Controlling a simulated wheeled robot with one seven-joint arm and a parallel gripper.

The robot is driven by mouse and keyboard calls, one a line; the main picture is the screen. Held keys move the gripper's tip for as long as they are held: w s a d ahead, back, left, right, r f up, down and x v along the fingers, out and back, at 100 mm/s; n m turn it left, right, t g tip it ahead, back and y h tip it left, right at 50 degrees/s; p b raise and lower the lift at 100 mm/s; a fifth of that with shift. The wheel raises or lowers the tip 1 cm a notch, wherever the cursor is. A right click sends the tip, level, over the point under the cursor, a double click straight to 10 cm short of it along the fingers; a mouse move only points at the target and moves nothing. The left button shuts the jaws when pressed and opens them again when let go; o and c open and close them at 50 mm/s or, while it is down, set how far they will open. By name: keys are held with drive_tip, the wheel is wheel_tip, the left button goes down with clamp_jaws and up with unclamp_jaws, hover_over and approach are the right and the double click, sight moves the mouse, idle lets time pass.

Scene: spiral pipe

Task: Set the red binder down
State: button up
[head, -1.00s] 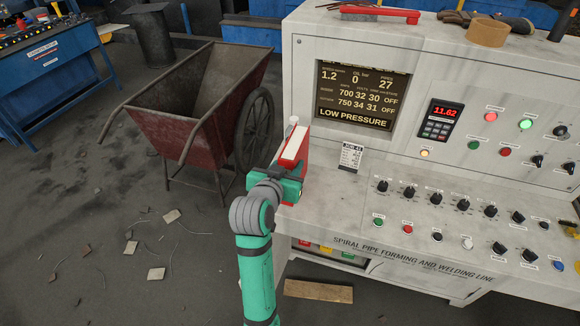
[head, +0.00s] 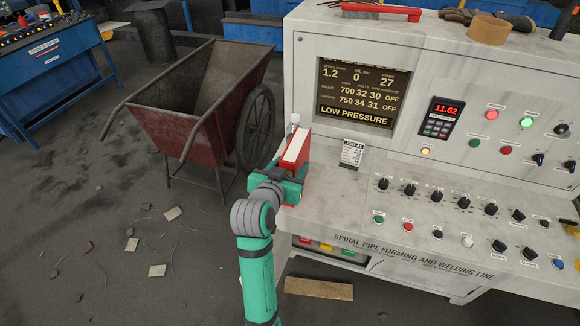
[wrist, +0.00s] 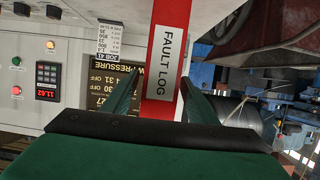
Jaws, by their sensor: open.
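My gripper (head: 283,183) is at the near side of the binder. In the wrist view my gripper (wrist: 160,105) is open, with a finger on each side of the spine and a gap showing. The binder's lower edge is hidden behind my gripper in the head view, so its contact with the desk is hard to see.
The grey control desk (head: 335,205) carries knobs and buttons to the right. A red cart (head: 190,125) is on the floor to the left.

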drive_tip(key=v, duration=1.2)
drive_tip(key=s+d+f+n+t+y, duration=0.1)
drive_tip(key=s+f+n+y, duration=0.15)
drive_tip(key=s+f, duration=0.5)
drive_tip(key=s+d+f+n+y, duration=0.1)
drive_tip(key=s+d+f+n, duration=0.3)
drive_tip(key=f, duration=0.7)
drive_tip(key=s+a+m+t, duration=0.1)
drive_tip(key=s+m, duration=0.2)
drive_tip(key=s, duration=2.2)
drive_tip(key=shift+f+y, duration=0.35)
drive_tip(key=shift+y, duration=0.1)
drive_tip(key=shift+a, duration=0.1)
drive_tip(key=shift+c, duration=0.3)
